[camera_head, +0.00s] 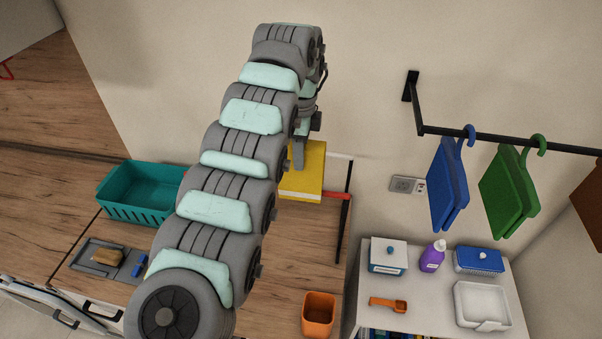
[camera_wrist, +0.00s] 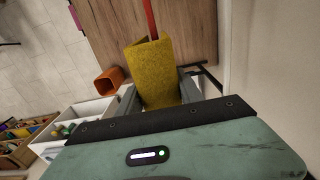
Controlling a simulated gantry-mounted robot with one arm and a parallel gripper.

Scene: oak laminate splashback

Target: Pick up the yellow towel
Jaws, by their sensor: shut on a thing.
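The yellow towel (camera_head: 311,170) is at the wall end of the wooden counter in the head view, partly hidden by my arm. In the wrist view the towel (camera_wrist: 154,70) is folded and lies between my two fingers. My gripper (camera_wrist: 158,90) is shut on it. A red bar (camera_head: 338,195) sticks out from the towel's right side in the head view; in the wrist view the red bar (camera_wrist: 149,18) runs up to the towel's top edge. I cannot tell whether the towel still rests on the bar. In the head view my gripper (camera_head: 298,155) is mostly hidden.
A teal basket (camera_head: 140,212) and a grey tray (camera_head: 90,262) with a sponge stand left of my arm. An orange cup (camera_head: 318,313) is at the front. Blue (camera_head: 447,185) and green (camera_head: 508,190) boards hang from a black rail (camera_head: 500,140) at right. A black frame (camera_head: 347,215) stands beside the towel.

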